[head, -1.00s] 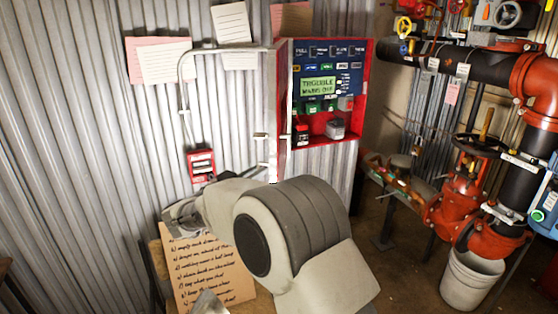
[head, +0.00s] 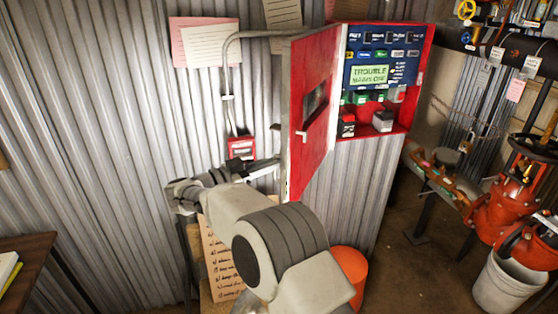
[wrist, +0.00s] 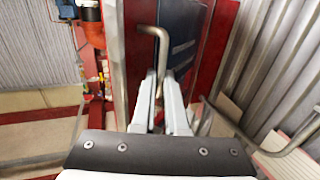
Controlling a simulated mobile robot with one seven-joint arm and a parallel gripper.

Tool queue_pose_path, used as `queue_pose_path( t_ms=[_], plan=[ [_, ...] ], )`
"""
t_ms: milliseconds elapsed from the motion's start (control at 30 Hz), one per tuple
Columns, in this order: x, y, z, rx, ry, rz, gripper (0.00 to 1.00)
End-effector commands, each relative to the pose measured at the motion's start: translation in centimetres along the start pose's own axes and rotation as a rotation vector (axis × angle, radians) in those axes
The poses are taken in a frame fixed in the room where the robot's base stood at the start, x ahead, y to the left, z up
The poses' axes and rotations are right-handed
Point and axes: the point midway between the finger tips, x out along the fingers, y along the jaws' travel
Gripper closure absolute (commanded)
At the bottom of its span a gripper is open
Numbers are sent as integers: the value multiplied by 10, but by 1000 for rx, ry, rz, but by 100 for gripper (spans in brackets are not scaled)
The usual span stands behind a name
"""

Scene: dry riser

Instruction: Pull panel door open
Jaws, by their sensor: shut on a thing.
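The red panel door (head: 318,100) stands open, swung out to the left of the red panel box (head: 419,80), with its inner face and small window showing. The box's blue control face (head: 391,53) is uncovered. My gripper (head: 272,166) is at the door's left side in the head view, low near its free edge. In the wrist view my gripper (wrist: 163,80) is shut on a bent metal door handle (wrist: 155,32), with the fingers around its lower stem. The head view does not show the grip clearly.
A red call box (head: 241,148) and conduit are on the corrugated wall behind my gripper. A lettered board (head: 221,262) stands below the arm. An orange bucket (head: 350,268) is on the floor, with red pipework (head: 505,195) at right.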

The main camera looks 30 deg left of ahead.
Motion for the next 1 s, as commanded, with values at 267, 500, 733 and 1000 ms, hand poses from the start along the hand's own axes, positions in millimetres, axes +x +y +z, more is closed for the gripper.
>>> queue_pose_path(
  t_ms=[267,500,733,1000],
  plan=[
    [2,0,2,-3,0,5,100],
    [2,0,2,-3,0,5,82],
    [0,0,1,-2,0,3,59],
    [-5,-1,1,-1,0,2,59]
  ],
)
